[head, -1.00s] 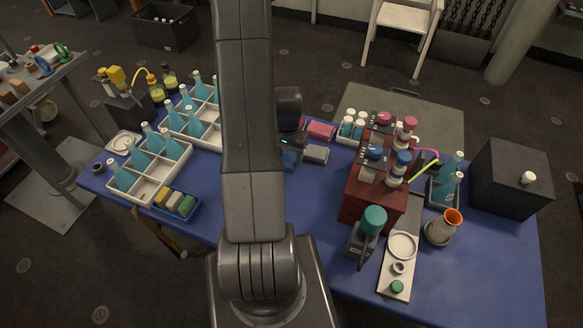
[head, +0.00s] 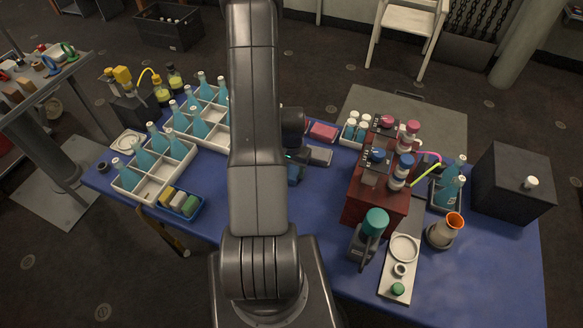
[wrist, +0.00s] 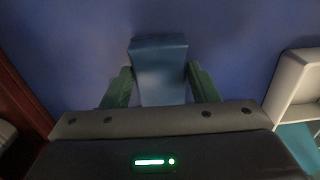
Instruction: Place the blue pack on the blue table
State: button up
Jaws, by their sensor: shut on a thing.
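The blue pack (wrist: 160,70) is a small block between the two green fingers of my gripper (wrist: 161,84) in the wrist view. The fingers are shut on its sides. The blue table (wrist: 85,45) fills the background behind the pack; I cannot tell whether the pack touches it. In the head view the pack (head: 293,175) shows just right of my arm, over the middle of the blue table (head: 325,190). My arm hides most of the gripper there.
A pink pack (head: 323,131) and a grey pack (head: 319,155) lie just behind. A dark red box (head: 365,208) with bottles stands to the right. White divided crates (head: 160,188) of teal bottles and a blue tray (head: 187,211) with small blocks stand to the left. Bare table lies between.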

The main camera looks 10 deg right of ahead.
aim_at(292, 171)
jog(key=o, duration=1)
jog(key=shift+f, duration=0.1)
jog(key=shift+r+p, duration=0.3)
jog(key=shift+w+r, duration=0.1)
jog(key=shift+r, duration=0.1)
notch_tip(292, 171, up, 11)
jog(key=shift+r+b, duration=0.15)
jog(key=shift+b, duration=0.75)
notch_tip(292, 171, down, 12)
jog(key=shift+f+p, duration=0.2)
jog(key=shift+p, duration=0.4)
